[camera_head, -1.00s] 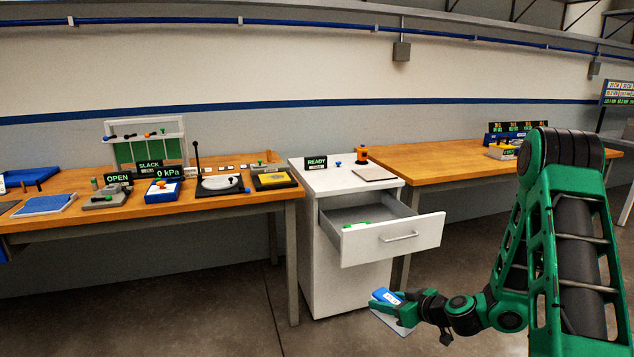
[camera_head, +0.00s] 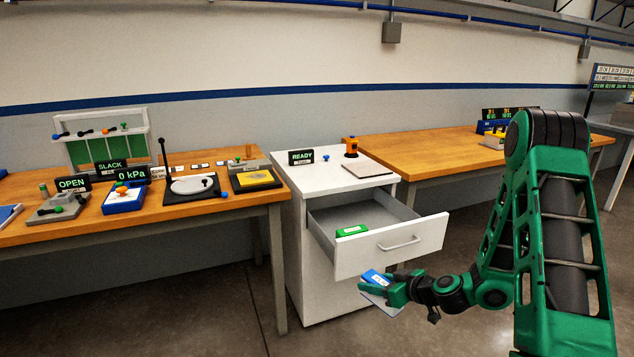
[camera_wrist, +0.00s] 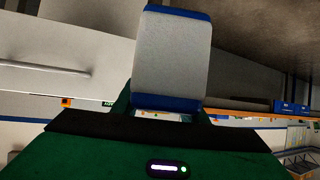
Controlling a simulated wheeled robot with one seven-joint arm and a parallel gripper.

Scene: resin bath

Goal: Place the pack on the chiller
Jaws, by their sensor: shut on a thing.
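My gripper (camera_head: 378,287) is shut on a pack (camera_head: 375,277) and holds it in the air in front of the white cabinet's open drawer. The pack shows blue with a white label in the head view, with a pale slab below it. In the wrist view the pack (camera_wrist: 172,58) is a grey-white pad with blue ends, jutting out from the jaws. The fingertips are mostly hidden. No label names the chiller; I cannot tell whether it is the white cabinet (camera_head: 325,182) or the pale plate (camera_head: 366,169) on its top.
The open drawer (camera_head: 388,246) juts out and holds a green item (camera_head: 351,231). A READY sign (camera_head: 301,157), a blue knob and an orange-black device (camera_head: 351,147) stand on the cabinet. Wooden benches flank it; the left bench (camera_head: 250,199) carries several devices. The plate's top is clear.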

